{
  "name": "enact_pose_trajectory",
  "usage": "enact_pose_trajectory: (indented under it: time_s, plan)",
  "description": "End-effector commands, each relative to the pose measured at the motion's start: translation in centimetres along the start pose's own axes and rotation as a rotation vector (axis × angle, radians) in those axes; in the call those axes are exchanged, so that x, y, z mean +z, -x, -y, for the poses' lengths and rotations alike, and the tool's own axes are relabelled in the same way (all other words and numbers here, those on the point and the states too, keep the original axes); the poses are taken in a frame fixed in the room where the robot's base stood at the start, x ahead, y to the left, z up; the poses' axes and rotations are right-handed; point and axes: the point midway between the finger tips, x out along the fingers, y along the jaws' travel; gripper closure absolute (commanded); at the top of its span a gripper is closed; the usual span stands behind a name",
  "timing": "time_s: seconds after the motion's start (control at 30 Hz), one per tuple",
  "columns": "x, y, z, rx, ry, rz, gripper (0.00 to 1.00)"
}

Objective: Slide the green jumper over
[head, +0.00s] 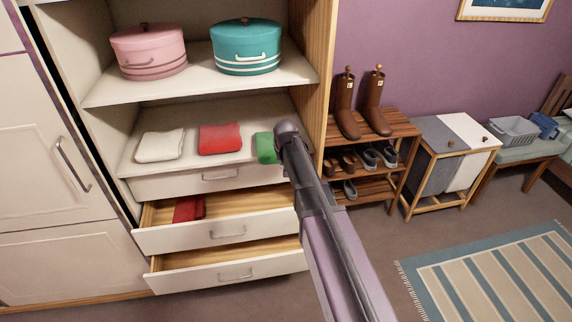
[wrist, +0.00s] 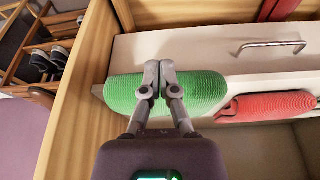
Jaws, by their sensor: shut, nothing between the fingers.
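The green jumper (head: 266,147) lies folded at the right end of the wardrobe's lower shelf, partly hidden behind my arm in the head view. In the wrist view the green jumper (wrist: 198,92) spreads to both sides of my gripper (wrist: 158,75). My gripper is shut with its fingertips together and nothing held between them. The fingers are over or against the jumper; I cannot tell whether they touch it. In the head view the fingers are hidden behind my arm.
A folded red jumper (head: 220,138) and a white one (head: 160,145) lie left of the green one. The wooden side panel (wrist: 75,110) is close beside it. Two drawers below stand open, the upper (head: 222,232) holding a dark red garment (head: 189,208). Hat boxes (head: 246,46) stand above.

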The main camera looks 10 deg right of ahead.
Motion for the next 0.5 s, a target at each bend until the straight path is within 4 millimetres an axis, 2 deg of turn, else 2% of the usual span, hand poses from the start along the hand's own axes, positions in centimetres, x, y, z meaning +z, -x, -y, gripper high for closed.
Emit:
enact_pose_trajectory:
  time_s: [0.1, 0.23, 0.5]
  plan:
    - [0.1, -1.4, 0.0, 0.0, 0.0, 0.0, 1.0]
    - [-2.2, -1.4, 0.1, 0.0, 0.0, 0.0, 1.0]
    - [-3.8, -1.9, 0.1, 0.0, 0.0, 0.0, 1.0]
